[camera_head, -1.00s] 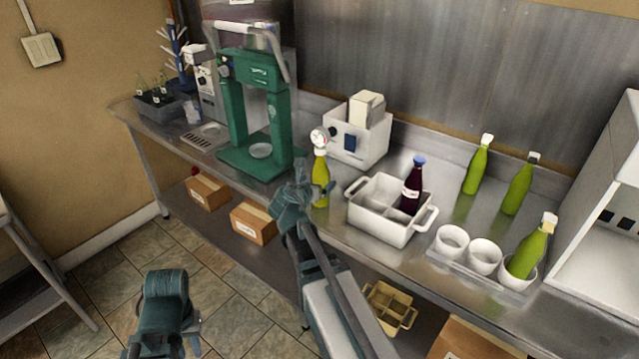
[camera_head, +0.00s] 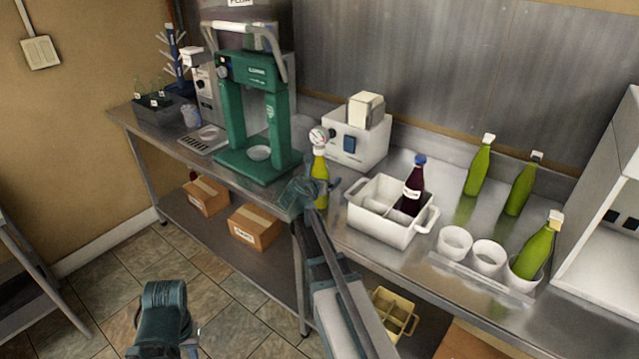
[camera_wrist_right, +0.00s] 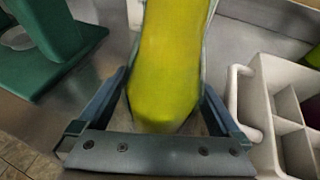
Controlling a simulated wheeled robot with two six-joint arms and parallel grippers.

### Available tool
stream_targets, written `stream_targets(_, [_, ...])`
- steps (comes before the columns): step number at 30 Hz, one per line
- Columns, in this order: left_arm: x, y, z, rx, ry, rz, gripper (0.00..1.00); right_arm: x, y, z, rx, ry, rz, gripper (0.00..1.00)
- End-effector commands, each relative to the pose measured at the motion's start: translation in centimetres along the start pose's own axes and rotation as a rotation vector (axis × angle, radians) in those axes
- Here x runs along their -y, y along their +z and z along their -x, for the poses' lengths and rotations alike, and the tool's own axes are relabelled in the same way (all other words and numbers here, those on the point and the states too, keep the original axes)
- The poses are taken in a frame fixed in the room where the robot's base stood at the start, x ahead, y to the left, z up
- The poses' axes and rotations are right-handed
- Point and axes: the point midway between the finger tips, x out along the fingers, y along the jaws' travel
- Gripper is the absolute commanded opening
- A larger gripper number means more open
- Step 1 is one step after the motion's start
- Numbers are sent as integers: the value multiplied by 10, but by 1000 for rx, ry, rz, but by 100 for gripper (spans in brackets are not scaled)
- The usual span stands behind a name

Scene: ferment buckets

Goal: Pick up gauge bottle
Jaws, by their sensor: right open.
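The gauge bottle (camera_head: 320,170) is yellow-green with a round white gauge on top. It stands upright on the steel counter, between the green machine and the white divided crate. My right gripper (camera_head: 318,189) is at its near side and hides part of its lower body. In the right wrist view the bottle (camera_wrist_right: 171,65) sits between the two open fingers of the right gripper (camera_wrist_right: 165,100); I cannot tell whether either finger touches it. My left gripper (camera_head: 165,325) is low at the lower left, away from the counter, and its fingers are not clear.
The white crate (camera_head: 365,226) with a dark bottle (camera_head: 413,188) stands close to the right. The green machine (camera_head: 228,160) is to the left and a white device (camera_head: 345,150) behind. Green bottles (camera_head: 480,170) and white cups (camera_head: 455,243) are further right.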

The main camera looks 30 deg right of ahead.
Motion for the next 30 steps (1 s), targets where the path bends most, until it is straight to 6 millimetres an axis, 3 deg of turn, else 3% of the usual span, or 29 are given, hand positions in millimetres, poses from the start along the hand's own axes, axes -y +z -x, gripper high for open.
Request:
stream_targets(4, [0, 0, 1, 0, 0, 0, 28, 0, 0, 1, 0, 1, 0, 96])
stream_targets(20, [0, 0, 1, 0, 0, 0, 28, 0, 0, 1, 0, 1, 0, 1])
stream_targets(30, [0, 0, 1, 0, 0, 0, 28, 0, 1, 2, 1, 1, 1, 0])
